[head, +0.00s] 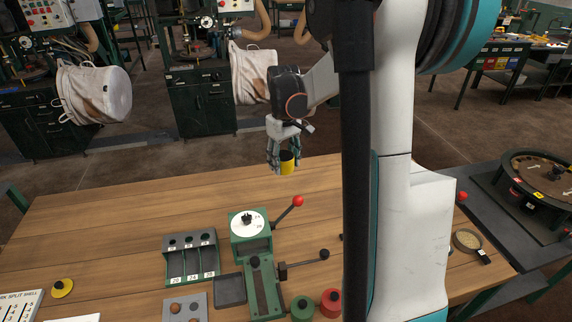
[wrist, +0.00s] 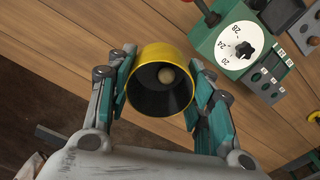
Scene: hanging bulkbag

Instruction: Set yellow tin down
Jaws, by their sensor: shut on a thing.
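The yellow tin (head: 287,162) is held by my gripper (head: 284,158) near the far edge of the wooden table in the head view. In the wrist view the tin (wrist: 161,80) sits between the two fingers of my gripper (wrist: 163,92), with its open mouth toward the camera. My gripper is shut on the tin's sides. The tin appears to be above the tabletop, but the exact gap cannot be told.
The wooden table (head: 120,230) has free room at its left and far side. A green device with a white dial (head: 247,223) and red-knobbed lever stands mid-table. Nearby are a green slotted rack (head: 190,255), a green lidded tin (head: 302,308) and a red one (head: 331,303).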

